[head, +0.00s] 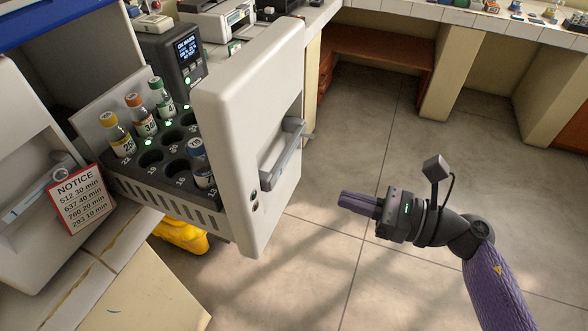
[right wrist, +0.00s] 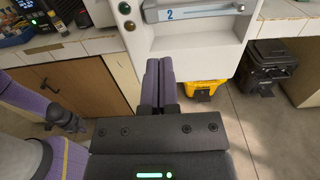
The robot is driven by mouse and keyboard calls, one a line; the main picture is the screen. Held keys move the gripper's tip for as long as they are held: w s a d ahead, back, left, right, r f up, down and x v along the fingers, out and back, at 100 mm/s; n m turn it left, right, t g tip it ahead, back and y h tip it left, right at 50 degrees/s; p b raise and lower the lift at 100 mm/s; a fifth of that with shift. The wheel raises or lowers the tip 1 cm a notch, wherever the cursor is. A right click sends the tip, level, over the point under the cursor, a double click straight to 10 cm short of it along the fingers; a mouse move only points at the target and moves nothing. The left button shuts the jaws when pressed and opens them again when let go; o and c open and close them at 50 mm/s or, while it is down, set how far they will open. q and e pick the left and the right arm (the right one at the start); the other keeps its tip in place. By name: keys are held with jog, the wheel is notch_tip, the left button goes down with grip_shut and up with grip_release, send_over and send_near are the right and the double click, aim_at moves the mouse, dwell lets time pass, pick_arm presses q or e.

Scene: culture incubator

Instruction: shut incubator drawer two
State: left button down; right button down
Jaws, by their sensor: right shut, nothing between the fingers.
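The incubator drawer (head: 245,130) stands pulled out, its white front panel facing right in the head view, with a grey bar handle (head: 284,155). Its dark rack (head: 150,182) holds several capped vials. In the right wrist view the drawer front (right wrist: 195,42) shows at the top, with a handle marked 2 (right wrist: 195,11). My right gripper (head: 342,198) is shut and empty. It is to the right of the drawer front and apart from it, over the floor in the head view. My left gripper is not in the head view.
Another white drawer front (head: 35,165) is at the left, with a notice card (head: 80,200) beside it. A yellow object (head: 180,236) lies below the open drawer. Instruments stand on the back counter. The floor right of the drawer is clear.

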aim_at(277, 178)
jog(key=x, duration=1)
jog(key=shift+f+p, duration=0.1)
jog(key=shift+p, duration=0.3)
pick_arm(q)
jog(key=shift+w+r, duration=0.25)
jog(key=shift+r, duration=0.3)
